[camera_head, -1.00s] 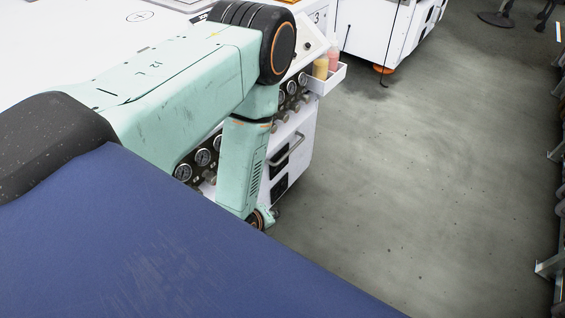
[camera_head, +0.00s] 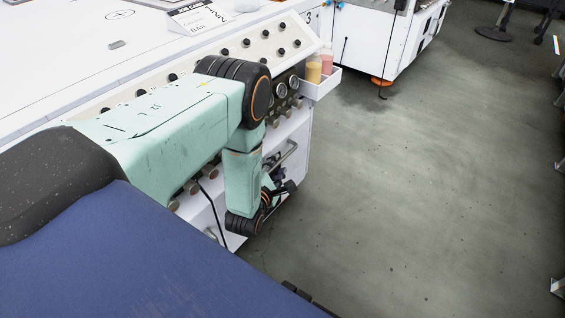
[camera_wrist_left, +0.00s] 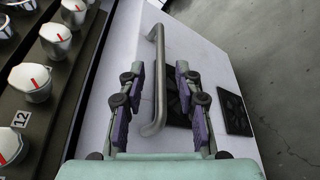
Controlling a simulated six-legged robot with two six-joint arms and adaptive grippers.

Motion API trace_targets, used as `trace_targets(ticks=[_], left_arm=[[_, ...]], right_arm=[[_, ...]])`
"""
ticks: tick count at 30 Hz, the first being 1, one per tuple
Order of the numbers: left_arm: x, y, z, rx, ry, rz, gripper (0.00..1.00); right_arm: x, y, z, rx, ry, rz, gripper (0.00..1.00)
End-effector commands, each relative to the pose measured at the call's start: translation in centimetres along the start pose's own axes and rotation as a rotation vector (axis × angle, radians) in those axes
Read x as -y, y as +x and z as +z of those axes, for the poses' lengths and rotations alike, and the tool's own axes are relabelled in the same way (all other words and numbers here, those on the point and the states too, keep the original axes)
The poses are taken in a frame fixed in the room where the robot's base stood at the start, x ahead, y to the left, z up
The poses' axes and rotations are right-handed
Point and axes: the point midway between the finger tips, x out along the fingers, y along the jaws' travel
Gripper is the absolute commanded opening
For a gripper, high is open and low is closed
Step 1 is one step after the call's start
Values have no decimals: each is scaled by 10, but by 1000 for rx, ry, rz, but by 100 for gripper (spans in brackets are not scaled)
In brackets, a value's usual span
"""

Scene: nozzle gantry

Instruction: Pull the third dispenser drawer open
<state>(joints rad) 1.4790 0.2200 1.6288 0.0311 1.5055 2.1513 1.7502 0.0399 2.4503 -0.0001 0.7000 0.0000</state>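A silver bar handle (camera_head: 285,153) is on the white front (camera_head: 298,140) at the right end of the console. In the left wrist view the handle (camera_wrist_left: 159,80) runs up the picture between the two fingers of my left gripper (camera_wrist_left: 158,82). The gripper is open, with gaps beside the bar, so it does not clasp it. In the head view my left gripper (camera_head: 280,190) is small and partly hidden by its wrist, close to the handle. No gap around the drawer front shows. My right gripper is not in view.
Knobs (camera_wrist_left: 55,40) line a dark panel left of the handle; one label reads 12. A white tray (camera_head: 322,84) with orange and pink bottles juts from the console corner.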

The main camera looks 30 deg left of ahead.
Motion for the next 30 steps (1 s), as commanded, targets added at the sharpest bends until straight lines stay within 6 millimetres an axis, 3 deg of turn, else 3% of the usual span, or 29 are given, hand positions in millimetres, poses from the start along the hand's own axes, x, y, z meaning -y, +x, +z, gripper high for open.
trace_targets(ticks=[3, 9, 20, 30], left_arm=[[2, 21, 0, 2, 0, 3, 34], [2, 43, 1, 1, 2, -1, 34], [1, 48, 2, 1, 3, -2, 34], [1, 48, 2, 0, 3, -3, 5]], right_arm=[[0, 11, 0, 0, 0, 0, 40], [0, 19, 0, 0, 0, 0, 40], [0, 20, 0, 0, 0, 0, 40], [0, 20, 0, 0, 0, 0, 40]])
